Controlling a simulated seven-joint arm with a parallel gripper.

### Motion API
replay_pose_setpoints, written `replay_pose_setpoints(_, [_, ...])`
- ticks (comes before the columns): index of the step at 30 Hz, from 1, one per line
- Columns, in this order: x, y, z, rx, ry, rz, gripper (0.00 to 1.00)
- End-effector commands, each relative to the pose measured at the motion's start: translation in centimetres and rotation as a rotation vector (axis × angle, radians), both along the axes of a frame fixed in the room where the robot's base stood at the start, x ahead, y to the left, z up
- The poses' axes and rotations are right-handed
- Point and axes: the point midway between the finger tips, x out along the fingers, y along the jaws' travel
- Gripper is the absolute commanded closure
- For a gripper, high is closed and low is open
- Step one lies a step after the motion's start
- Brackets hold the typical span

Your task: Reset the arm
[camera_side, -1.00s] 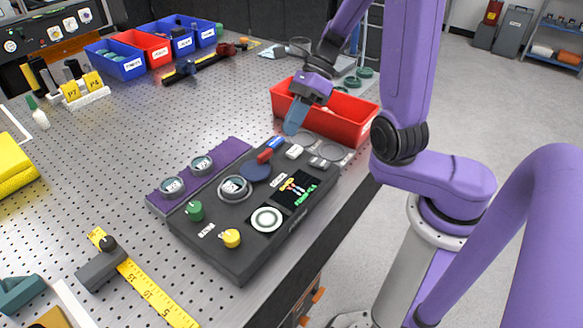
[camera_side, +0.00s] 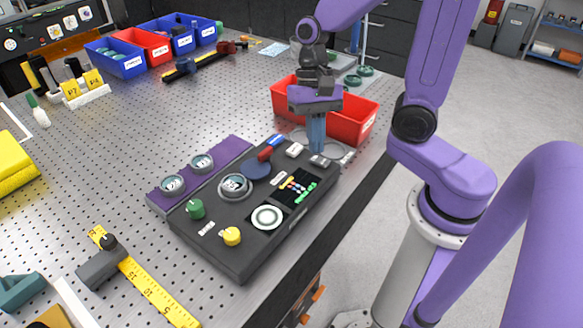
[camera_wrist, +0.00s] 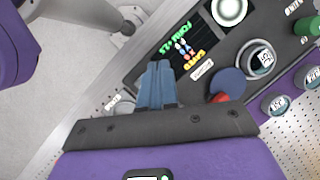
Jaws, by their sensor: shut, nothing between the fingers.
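My gripper (camera_side: 317,132) is shut and empty, its blue fingers together and pointing down. In the side view it hangs over the far right end of the dark interferometer console (camera_side: 235,262), in front of the red bin. In the wrist view the closed fingers (camera_wrist: 158,85) hang beside the console's small screen (camera_wrist: 188,47) and a white label. The console carries a green knob (camera_side: 195,209), a yellow knob (camera_side: 231,236), a round dial (camera_side: 235,187), a blue disc and a red-and-blue piece. Whether the fingertips touch the console cannot be told.
A red bin (camera_side: 352,130) stands right behind my gripper. Blue and red bins (camera_side: 122,66) line the back left. A yellow ruler (camera_side: 150,290) with a clamp lies at front left. A purple strip (camera_side: 225,152) with two dials lies beside the console. The perforated table's middle is clear.

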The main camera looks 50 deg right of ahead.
Motion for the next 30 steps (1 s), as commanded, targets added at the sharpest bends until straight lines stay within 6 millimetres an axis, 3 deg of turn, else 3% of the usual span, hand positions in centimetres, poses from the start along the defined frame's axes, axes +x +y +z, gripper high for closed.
replay_pose_setpoints(24, [-8.5,-0.7,0.9,0.012,-0.342,1.303,1.0])
replay_pose_setpoints(30, [-10.4,-0.8,1.2,0.024,-0.405,1.552,1.0])
